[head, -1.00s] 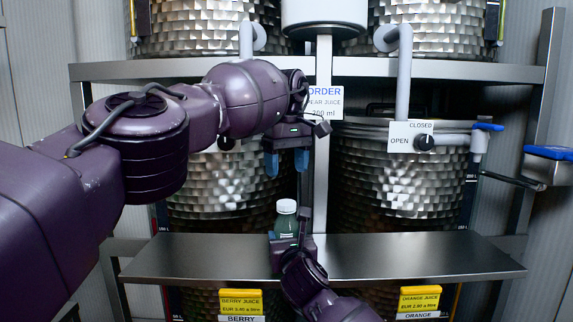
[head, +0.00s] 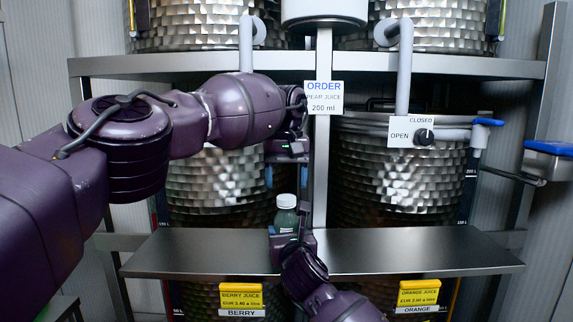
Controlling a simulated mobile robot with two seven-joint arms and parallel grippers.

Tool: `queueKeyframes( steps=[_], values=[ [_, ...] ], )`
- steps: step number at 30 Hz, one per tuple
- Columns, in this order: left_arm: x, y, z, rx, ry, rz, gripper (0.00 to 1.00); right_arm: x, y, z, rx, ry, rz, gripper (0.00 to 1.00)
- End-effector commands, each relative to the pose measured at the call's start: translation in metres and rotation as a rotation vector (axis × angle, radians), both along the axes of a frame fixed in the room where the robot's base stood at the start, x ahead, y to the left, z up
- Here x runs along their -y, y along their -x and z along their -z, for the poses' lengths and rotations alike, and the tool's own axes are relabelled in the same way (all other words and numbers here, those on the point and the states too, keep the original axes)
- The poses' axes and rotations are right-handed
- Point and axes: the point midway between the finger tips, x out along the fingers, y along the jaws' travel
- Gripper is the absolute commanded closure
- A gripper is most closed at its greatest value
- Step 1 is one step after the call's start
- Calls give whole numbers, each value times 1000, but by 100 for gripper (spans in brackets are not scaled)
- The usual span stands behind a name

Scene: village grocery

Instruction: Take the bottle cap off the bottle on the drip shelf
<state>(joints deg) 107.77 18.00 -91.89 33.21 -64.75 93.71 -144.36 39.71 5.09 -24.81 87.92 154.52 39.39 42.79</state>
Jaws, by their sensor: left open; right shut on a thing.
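A small dark green bottle (head: 286,221) stands upright on the metal drip shelf (head: 400,250), left of its middle. Its cap (head: 286,201) is on top and looks greyish white. My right gripper (head: 287,238) comes from below and is shut on the bottle's lower body, hiding part of it. My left gripper (head: 286,178) points down from above, open, with its blue-tipped fingers just above or around the cap. I cannot tell whether the fingers touch it.
Hammered steel juice tanks (head: 400,180) stand behind the shelf. An order sign (head: 323,97) reads pear juice, 200 ml. A tap with a blue handle (head: 488,122) is at right. The shelf's right half is clear.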

Motion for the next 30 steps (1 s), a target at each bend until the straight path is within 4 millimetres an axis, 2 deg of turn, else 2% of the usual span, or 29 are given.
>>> queueKeyframes(
  steps=[3,9,20,30],
  values=[
    [-1,0,17,-2,-1,-1,33,0,0,1,-1,0,0,100],
    [0,0,33,-1,0,-1,33,0,0,1,-1,0,0,100],
    [0,0,37,-1,1,-2,33,0,0,1,-1,0,0,100],
    [0,0,37,0,1,-2,83,0,0,1,-1,1,0,100]
  ],
)
